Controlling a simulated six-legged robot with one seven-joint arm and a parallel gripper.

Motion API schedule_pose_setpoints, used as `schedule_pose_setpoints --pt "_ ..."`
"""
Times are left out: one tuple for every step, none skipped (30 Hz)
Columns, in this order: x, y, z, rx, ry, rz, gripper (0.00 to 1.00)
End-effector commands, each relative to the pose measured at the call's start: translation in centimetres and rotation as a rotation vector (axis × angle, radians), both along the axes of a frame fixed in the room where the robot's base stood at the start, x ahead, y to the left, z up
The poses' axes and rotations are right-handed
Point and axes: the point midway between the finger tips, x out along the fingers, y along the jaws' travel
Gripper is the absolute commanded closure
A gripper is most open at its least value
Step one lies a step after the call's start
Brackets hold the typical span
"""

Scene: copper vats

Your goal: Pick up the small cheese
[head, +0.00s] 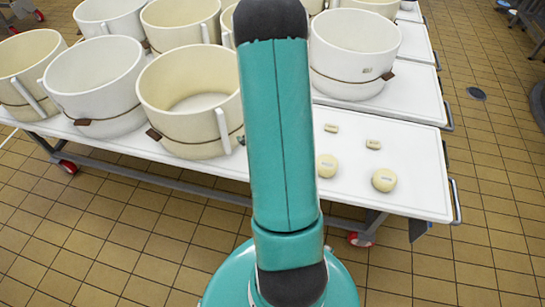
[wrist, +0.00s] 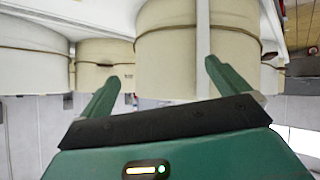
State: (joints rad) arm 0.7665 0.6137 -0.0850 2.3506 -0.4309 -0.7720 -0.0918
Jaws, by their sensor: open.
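Two round, pale yellow cheeses sit on the white table at the right in the head view: a left one (head: 327,165), partly close to my arm, and a right one (head: 384,180), slightly larger. Behind them lie two small, flat, cream-coloured blocks, a left one (head: 331,128) and a right one (head: 373,144). I cannot tell which piece the task calls the small cheese. My gripper (wrist: 161,70) shows in the wrist view with its two green fingers apart and nothing between them. Vats fill the view beyond the fingers; no cheese shows there. The head view does not show the fingers.
Several cream and white vats crowd the left and back of the table; a cream one (head: 195,100) stands left of my arm and a white one (head: 352,55) behind the small blocks. The table's front right corner (head: 425,200) is bare. A metal handle (head: 455,200) edges it.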

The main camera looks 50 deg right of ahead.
Motion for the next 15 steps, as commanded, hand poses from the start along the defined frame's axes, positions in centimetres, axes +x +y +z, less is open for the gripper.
schedule_pose_setpoints --pt "-1.6 -0.8 -2.4 0.011 -0.013 -0.017 0.00" --pt "-2.3 -1.1 -3.4 0.013 -0.028 -0.022 0.00" --pt "-3.3 -1.5 -4.8 0.016 -0.050 -0.029 0.00" --pt "-4.1 -1.7 -5.8 0.019 -0.066 -0.036 0.00" --pt "-4.9 -1.9 -6.8 0.023 -0.085 -0.044 0.00" --pt "-6.0 -2.0 -8.1 0.027 -0.109 -0.053 0.00" --pt "-6.8 -2.0 -9.1 0.031 -0.127 -0.063 0.00" --pt "-7.7 -2.0 -10.0 0.035 -0.147 -0.070 0.00" --pt "-8.8 -1.9 -11.1 0.039 -0.173 -0.083 0.00" --pt "-9.6 -1.8 -11.9 0.042 -0.193 -0.092 0.00" --pt "-10.3 -1.7 -12.6 0.045 -0.212 -0.102 0.00" --pt "-11.3 -1.4 -13.4 0.049 -0.236 -0.114 0.00" --pt "-11.9 -1.2 -13.9 0.051 -0.252 -0.122 0.00" --pt "-12.4 -1.0 -14.3 0.053 -0.269 -0.129 0.00" --pt "-13.0 -0.8 -14.8 0.055 -0.287 -0.139 0.00"
